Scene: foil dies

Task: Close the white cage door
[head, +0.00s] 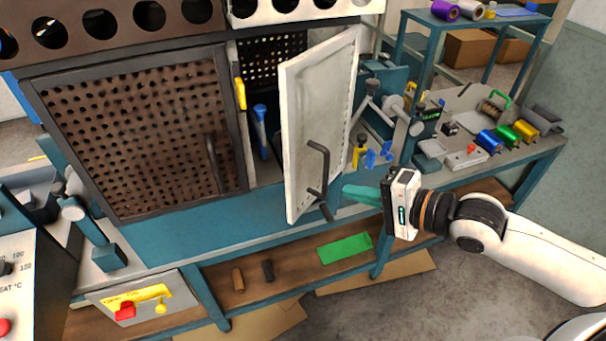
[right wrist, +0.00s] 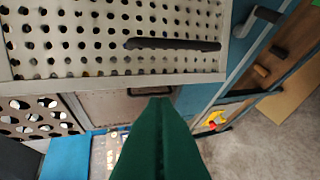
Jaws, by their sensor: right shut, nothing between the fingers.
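The white cage door (head: 306,125) stands open in the head view, swung out from the cage front toward me. A dark bent handle (head: 318,165) shows against its lower part. My right gripper (head: 362,194) has its teal fingers shut and empty, just right of the door's lower part. I cannot tell whether the fingertips touch the door. In the right wrist view the shut fingers (right wrist: 160,110) point toward a pale perforated panel (right wrist: 75,40) with a dark handle (right wrist: 172,44), which looks like the same door. My left gripper is not in view.
The dark perforated door (head: 140,130) left of the opening is shut. Foil rolls (head: 510,135) and tools stand on the bench right of the cage. A lower shelf (head: 220,285) holds a green piece (head: 345,249).

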